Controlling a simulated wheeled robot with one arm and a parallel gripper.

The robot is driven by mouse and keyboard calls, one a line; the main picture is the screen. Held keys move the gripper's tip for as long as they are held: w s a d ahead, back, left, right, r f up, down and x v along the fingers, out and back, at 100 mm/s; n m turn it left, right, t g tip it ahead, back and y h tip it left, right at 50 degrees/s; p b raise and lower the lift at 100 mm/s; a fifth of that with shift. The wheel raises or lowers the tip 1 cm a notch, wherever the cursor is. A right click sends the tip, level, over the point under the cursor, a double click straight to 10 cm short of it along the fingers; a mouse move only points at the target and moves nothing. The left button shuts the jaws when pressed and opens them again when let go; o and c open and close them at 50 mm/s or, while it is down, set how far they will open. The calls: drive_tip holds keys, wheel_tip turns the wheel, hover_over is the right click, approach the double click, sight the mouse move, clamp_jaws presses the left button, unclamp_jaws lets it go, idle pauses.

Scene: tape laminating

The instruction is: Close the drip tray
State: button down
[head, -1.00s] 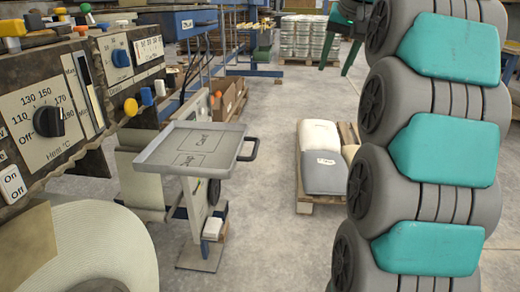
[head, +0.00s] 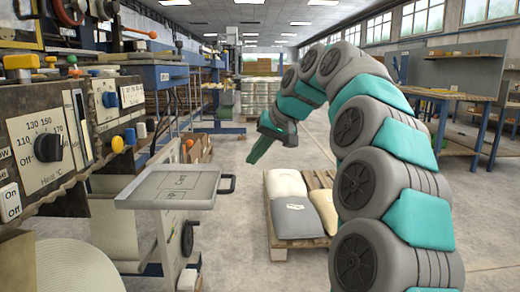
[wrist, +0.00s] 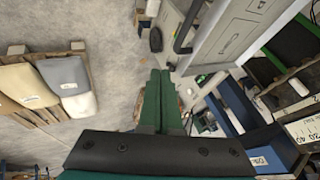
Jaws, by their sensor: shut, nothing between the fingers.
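The drip tray appears to be the grey, shallow, rimmed tray (head: 150,203) sticking out from the machine in the head view. Its black handle (head: 228,184) is at its right end. In the wrist view the tray (wrist: 224,55) is at the upper right, with the handle (wrist: 186,35) at its left edge. My gripper (head: 251,161) has green fingers, shut and empty, pointing down in the head view to the right of and above the handle. In the wrist view my gripper (wrist: 160,74) is left of the handle, apart from it.
The machine's control panel (head: 75,125) with dials and knobs is on the left. A pallet (head: 271,236) with several sacks (head: 287,187) stands on the floor to the right. A workbench (head: 470,97) is at the far right. The floor between tray and pallet is clear.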

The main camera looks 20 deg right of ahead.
sight(156, 176)
drive_tip(key=w+a+f, duration=0.3)
drive_tip(key=a+f, duration=0.1)
drive_tip(key=a, duration=0.1)
drive_tip(key=shift+w+a, duration=0.2)
drive_tip(key=shift+w, duration=0.15)
drive_tip(key=shift+r, duration=0.1)
drive_tip(key=w+a+p, duration=0.1)
drive_tip(key=w+a, duration=0.1)
drive_tip(key=a, duration=0.4)
drive_tip(key=w+a+p, duration=0.1)
drive_tip(key=a+p, duration=0.1)
drive_tip(key=a, duration=0.3)
drive_tip(key=w+a+p, duration=0.2)
drive_tip(key=a, duration=0.4)
drive_tip(key=shift+w+a, duration=0.35)
drive_tip(key=shift+a, duration=0.2)
drive_tip(key=shift+r, duration=0.1)
